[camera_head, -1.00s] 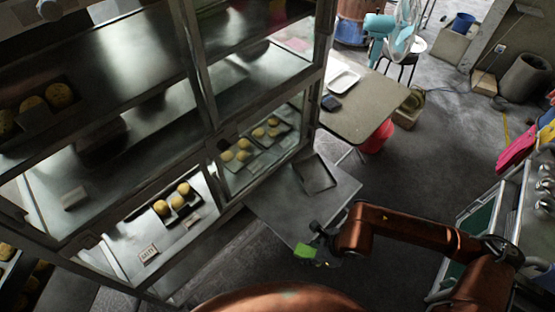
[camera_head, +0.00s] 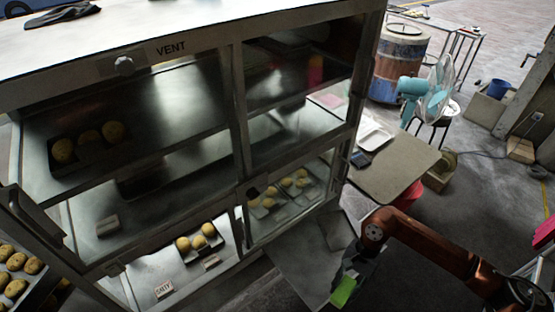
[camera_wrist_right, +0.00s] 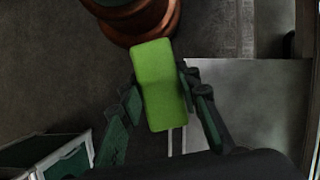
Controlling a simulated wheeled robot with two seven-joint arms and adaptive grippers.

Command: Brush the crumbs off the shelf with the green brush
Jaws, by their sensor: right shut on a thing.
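The green brush (camera_head: 343,291) is held in my right gripper (camera_head: 350,276), at the bottom of the head view. In the right wrist view the brush (camera_wrist_right: 158,85) shows as a green block between the two dark fingers, which are shut on it. It is over or beside a low grey metal shelf (camera_head: 295,268) in front of the cabinet; I cannot tell whether it touches. The glass-fronted cabinet also has inner shelves (camera_head: 165,105). I cannot make out crumbs on any shelf. My left gripper is not in view.
Buns (camera_head: 88,137) sit on trays inside the cabinet, whose frame (camera_head: 242,120) stands left of my right arm. A table (camera_head: 400,170) with a white tray (camera_head: 374,134) is behind the arm. A teal fan (camera_head: 430,95) and barrel (camera_head: 398,62) stand farther back.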

